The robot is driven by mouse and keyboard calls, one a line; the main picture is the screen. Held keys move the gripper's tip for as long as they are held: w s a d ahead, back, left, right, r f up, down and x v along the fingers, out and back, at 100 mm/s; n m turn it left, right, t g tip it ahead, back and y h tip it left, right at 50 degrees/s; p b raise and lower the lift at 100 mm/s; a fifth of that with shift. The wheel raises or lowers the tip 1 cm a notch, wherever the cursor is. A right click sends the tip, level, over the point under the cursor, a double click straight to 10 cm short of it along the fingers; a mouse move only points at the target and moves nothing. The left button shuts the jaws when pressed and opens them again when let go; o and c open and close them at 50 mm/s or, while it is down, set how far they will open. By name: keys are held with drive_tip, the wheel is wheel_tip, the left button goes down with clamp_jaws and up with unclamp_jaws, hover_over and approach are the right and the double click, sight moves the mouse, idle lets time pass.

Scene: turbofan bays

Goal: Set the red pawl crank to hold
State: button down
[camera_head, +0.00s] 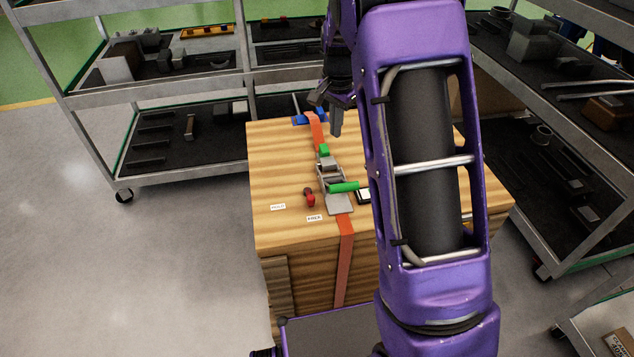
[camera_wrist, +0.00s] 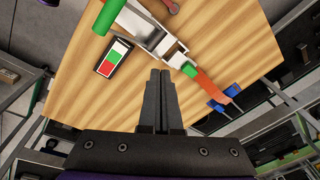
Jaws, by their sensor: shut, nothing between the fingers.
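The red pawl crank (camera_head: 310,198) sits on the wooden crate top, left of the ratchet buckle (camera_head: 331,176). Its red end points toward the near small white label (camera_head: 314,218), not the left label (camera_head: 278,207); their print is too small to read surely. In the wrist view only part of the crank (camera_wrist: 173,7) shows at the top edge. My gripper (camera_wrist: 160,73) is shut and empty, its fingers together above the wood beside the buckle. In the head view my gripper (camera_head: 333,112) is at the crate's far side, apart from the crank.
A green handle (camera_head: 343,187) is on the buckle, with an orange strap (camera_head: 345,262) running over the crate (camera_head: 284,160). A dark device with a green, white and red face (camera_wrist: 114,58) lies beside it. Shelves (camera_head: 180,95) stand behind and right.

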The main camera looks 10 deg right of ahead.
drive_tip(key=shift+s+a+f+m+g+y, duration=0.35)
drive_tip(key=shift+s+f+m+g+y, duration=0.15)
drive_tip(key=shift+f, duration=0.55)
drive_tip(key=shift+s+a+f+m+g+y, duration=0.35)
drive_tip(key=shift+s+f+m+y, duration=0.15)
drive_tip(key=shift+f, duration=0.6)
drive_tip(key=shift+s+a+f+m+g+y, duration=0.4)
drive_tip(key=shift+s+f+g+y, duration=0.1)
drive_tip(key=shift+f, duration=0.55)
drive_tip(key=shift+f, duration=0.1)
drive_tip(key=b+x, duration=0.2)
drive_tip(key=x, duration=0.7)
drive_tip(key=shift+f, duration=0.4)
